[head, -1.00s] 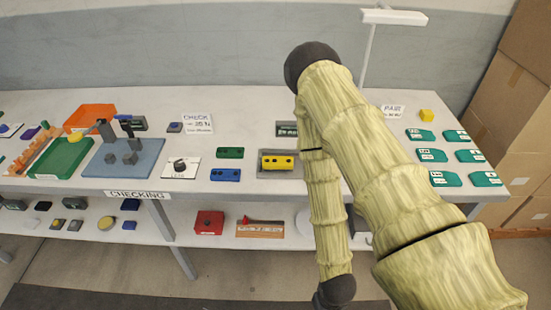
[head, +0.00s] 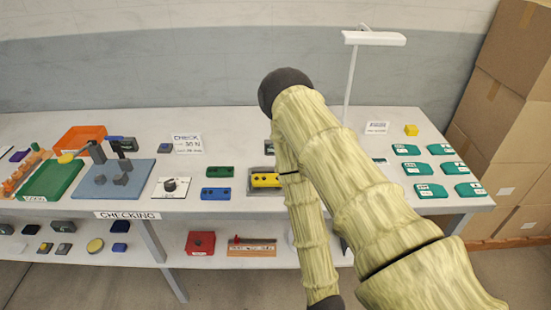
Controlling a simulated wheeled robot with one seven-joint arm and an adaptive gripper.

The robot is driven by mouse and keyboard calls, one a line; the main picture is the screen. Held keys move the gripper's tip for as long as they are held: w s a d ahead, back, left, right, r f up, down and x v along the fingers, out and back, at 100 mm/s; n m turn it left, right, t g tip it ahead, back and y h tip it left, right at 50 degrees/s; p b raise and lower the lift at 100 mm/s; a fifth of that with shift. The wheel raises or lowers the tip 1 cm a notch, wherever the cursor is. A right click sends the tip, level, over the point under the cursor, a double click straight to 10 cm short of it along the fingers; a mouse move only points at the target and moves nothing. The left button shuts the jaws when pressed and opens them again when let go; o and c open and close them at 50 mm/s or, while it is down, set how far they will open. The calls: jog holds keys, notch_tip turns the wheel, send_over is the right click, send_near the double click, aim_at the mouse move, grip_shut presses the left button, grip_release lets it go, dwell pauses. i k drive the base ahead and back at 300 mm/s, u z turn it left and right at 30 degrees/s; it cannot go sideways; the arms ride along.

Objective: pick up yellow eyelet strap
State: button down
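A yellow block with dark holes (head: 264,180), which looks like the yellow eyelet strap, lies on a grey plate (head: 254,192) on the bench top. Its right end is hidden behind my arm. A green block (head: 220,171) and a blue block (head: 215,193) of similar shape lie just left of it. My arm crosses the right middle of the head view, in front of the bench. My gripper does not show in this view.
A lamp (head: 374,38) stands at the back. Cardboard boxes (head: 497,100) are stacked at right. A lower shelf holds a red box (head: 200,243).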

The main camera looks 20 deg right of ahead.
aim_at(267, 180)
jog(key=z, duration=0.7)
